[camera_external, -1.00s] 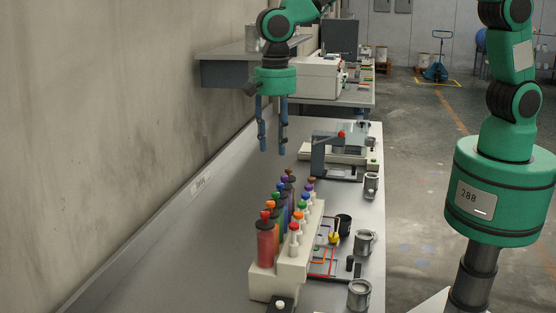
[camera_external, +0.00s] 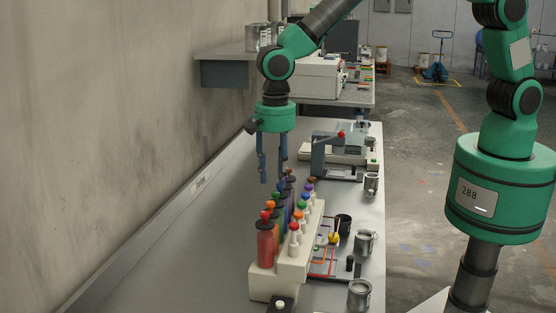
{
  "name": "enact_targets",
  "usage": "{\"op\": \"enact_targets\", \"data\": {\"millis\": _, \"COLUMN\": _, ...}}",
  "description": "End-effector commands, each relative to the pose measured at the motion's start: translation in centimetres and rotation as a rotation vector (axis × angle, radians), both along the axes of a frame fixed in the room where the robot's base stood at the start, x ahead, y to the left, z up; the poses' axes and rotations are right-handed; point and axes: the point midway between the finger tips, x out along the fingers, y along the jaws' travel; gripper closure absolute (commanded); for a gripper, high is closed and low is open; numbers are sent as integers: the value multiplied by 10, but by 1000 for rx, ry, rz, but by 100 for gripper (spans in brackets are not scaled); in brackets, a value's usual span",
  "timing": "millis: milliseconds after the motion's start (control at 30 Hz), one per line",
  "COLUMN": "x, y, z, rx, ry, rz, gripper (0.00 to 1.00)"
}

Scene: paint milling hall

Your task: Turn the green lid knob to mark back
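A pale rack (camera_external: 284,268) on the long bench holds a left row of tall coloured bottles with dark lids and coloured knobs. The nearest bottle is red (camera_external: 265,243). The green lid knob is small and hard to pick out in the left row, among neighbouring knobs and bottles; its pointing direction and the marks are too small to read. A right row of small knobs on white stems includes a green one (camera_external: 302,206). My gripper (camera_external: 273,178) points down with two blue fingers apart and nothing between them. It is above or beyond the far part of the left row.
A tray with a yellow item (camera_external: 333,238), metal cups (camera_external: 364,242) and a dark cup stand right of the rack. A press-like device (camera_external: 330,155) with a red knob stands behind. The bench left of the rack is clear up to the wall.

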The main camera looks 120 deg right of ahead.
Motion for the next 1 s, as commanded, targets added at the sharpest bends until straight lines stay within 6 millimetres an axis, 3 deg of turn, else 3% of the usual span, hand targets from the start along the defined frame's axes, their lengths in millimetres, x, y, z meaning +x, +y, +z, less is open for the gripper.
{"op": "enact_targets", "data": {"millis": 300, "x": 0, "y": 0, "z": -39, "rx": 1, "ry": 1, "rz": 0, "gripper": 64}}
{"op": "enact_targets", "data": {"millis": 767, "x": 0, "y": 0, "z": -49, "rx": 1, "ry": 1, "rz": 0, "gripper": 64}}
{"op": "enact_targets", "data": {"millis": 800, "x": 0, "y": 0, "z": -49, "rx": 1, "ry": 1, "rz": 0, "gripper": 66}}
{"op": "enact_targets", "data": {"millis": 967, "x": 0, "y": 0, "z": -48, "rx": 1, "ry": 1, "rz": 0, "gripper": 98}}
{"op": "enact_targets", "data": {"millis": 1000, "x": 0, "y": 0, "z": -48, "rx": 1, "ry": 1, "rz": 0, "gripper": 100}}
